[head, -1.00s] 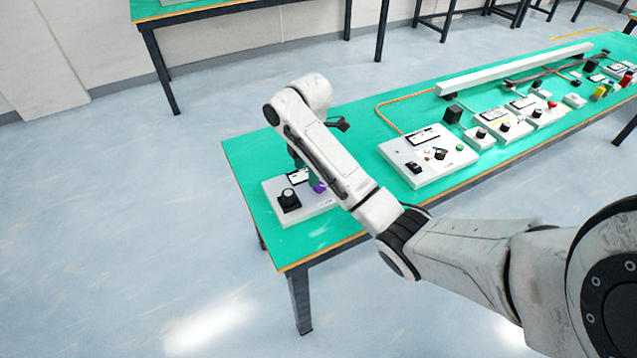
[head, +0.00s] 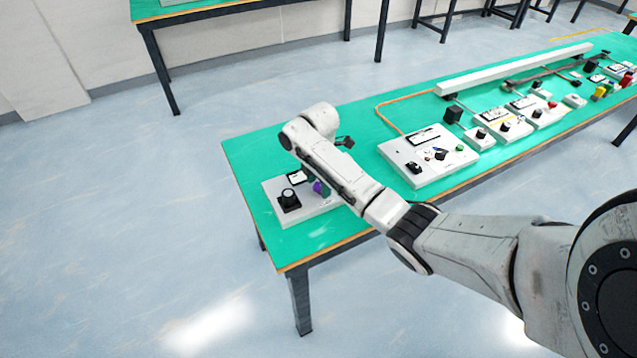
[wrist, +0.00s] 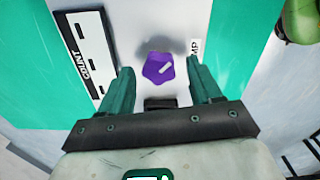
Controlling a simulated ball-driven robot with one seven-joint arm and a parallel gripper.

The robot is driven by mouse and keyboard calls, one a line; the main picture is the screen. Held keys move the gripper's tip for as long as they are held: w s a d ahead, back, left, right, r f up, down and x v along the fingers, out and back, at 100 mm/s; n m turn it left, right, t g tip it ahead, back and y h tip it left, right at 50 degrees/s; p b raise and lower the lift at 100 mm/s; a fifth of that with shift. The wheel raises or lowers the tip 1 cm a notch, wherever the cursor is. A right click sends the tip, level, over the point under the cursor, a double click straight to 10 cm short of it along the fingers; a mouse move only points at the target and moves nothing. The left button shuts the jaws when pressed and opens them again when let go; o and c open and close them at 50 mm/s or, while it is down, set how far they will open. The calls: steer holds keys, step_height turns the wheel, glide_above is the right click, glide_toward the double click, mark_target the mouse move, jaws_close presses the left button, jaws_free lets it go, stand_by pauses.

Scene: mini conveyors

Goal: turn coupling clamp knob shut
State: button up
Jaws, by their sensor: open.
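My gripper (wrist: 158,78) is open, with one green finger on each side of the knob's position and a clear gap on both sides. In the head view the purple knob (head: 318,187) shows at the right part of the panel (head: 272,187), just below my wrist. My arm hides the gripper's fingertips there.
A black knob (head: 289,200) stands on the left of the same panel. A label plate (wrist: 85,55) lies beside the purple knob. Another white control panel (head: 425,175) stands farther right on the green table (head: 245,160). Bare green tabletop lies between the two panels.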

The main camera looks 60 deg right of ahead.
steer(key=shift+f, duration=0.2)
steer(key=c, duration=1)
